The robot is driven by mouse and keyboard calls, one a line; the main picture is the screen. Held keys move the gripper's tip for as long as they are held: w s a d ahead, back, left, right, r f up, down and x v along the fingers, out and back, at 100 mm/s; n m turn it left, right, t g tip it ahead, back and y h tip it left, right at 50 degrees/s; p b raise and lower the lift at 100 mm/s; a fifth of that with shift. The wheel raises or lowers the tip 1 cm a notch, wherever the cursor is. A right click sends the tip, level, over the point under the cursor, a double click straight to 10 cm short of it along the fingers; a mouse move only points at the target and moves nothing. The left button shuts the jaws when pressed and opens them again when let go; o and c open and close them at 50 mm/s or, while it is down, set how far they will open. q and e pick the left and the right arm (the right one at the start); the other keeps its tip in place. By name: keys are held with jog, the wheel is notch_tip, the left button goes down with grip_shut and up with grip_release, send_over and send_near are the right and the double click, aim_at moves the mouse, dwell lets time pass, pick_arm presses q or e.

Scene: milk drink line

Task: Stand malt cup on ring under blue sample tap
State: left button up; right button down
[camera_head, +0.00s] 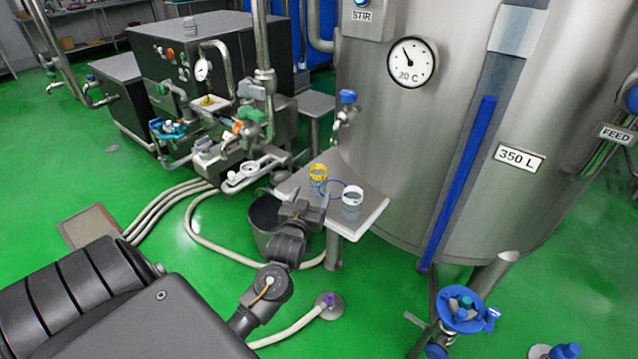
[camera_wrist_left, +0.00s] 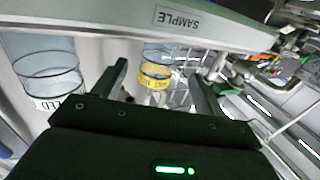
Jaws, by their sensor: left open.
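The yellow-banded cup (camera_head: 318,179), which appears to be the malt cup, stands upright on the small steel shelf (camera_head: 371,216). It also shows in the left wrist view (camera_wrist_left: 156,74), its small lettering hard to read. A blue ring (camera_head: 338,181) lies on the shelf, partly hidden between the cups. The blue sample tap (camera_head: 348,97) sticks out from the tank above the shelf. My left gripper (camera_head: 303,211) is open at the shelf's near edge. In the wrist view its fingers (camera_wrist_left: 160,84) point towards the yellow-banded cup, which appears between them; I see no grip on it.
A white-banded clear cup (camera_head: 352,204) stands to the right on the shelf, close to my left gripper. It also shows in the wrist view (camera_wrist_left: 50,78). The large tank (camera_head: 440,130) stands behind the shelf. A bucket (camera_head: 267,218) and hoses are below left.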

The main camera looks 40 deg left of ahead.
aim_at(316, 183)
pick_arm(q)
jog(key=shift+r+p+x, duration=0.2)
jog(key=shift+x, duration=1.2)
jog(key=shift+r+p+x, duration=0.2)
jog(key=shift+x, duration=1.2)
jog(key=shift+d, duration=0.1)
jog(key=shift+c, duration=0.3)
jog(key=c, duration=1.1)
jog(key=shift+r, duration=0.15)
